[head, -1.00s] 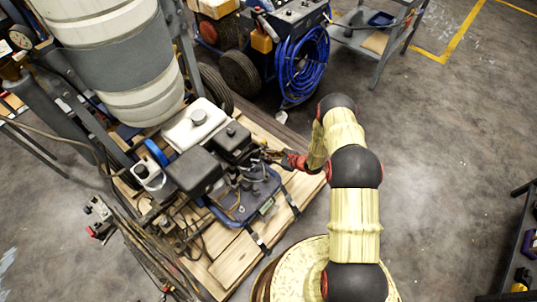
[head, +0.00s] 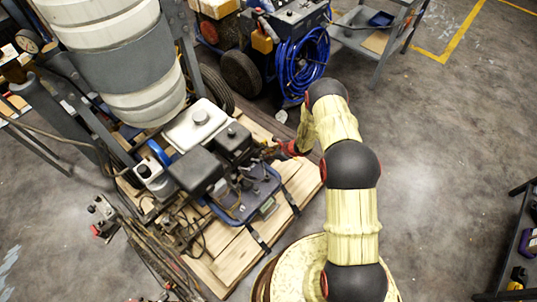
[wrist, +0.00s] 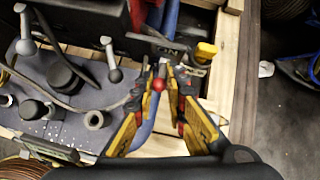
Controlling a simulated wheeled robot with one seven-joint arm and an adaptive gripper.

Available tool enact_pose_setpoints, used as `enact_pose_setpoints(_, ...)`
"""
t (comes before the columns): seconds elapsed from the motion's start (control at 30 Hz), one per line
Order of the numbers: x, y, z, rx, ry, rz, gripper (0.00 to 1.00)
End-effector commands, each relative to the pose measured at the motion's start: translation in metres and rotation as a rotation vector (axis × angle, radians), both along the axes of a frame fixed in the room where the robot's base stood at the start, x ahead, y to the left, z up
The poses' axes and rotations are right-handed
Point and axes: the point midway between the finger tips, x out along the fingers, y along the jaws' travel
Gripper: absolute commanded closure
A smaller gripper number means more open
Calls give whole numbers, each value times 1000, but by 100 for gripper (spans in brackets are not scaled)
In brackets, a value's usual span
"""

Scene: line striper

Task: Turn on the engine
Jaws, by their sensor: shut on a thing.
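The engine (head: 235,140), with a white tank (head: 195,127) and dark housings, sits on a blue frame on the striper's wooden deck. My gripper (head: 268,152) reaches its right side; the fingers are small and partly hidden there. In the wrist view, my gripper (wrist: 162,82) has its yellow and black fingers closed in around a small red ball knob (wrist: 158,86) between the tips. Any stem under the knob is hard to make out. Grey-knobbed levers (wrist: 114,75) and a yellow cap (wrist: 206,50) are nearby and apart from the fingers.
A large white drum (head: 125,85) stands behind the engine at left. A blue hose coil (head: 302,62) on a wheeled machine and a grey cart (head: 375,38) stand at the back. A dark shelf (head: 510,250) is at the right edge. The floor at right is clear.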

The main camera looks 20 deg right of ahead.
Motion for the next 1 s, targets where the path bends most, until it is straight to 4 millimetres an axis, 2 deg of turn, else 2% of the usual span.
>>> enact_pose_setpoints(0.13,-4,2,-3,1,6,4,100)
enact_pose_setpoints(0.17,-4,2,-3,1,6,4,85)
enact_pose_setpoints(0.4,-3,2,-2,2,4,3,71)
enact_pose_setpoints(0.77,-2,0,1,1,0,1,71)
enact_pose_setpoints(1.0,-13,-13,23,2,-1,-2,71)
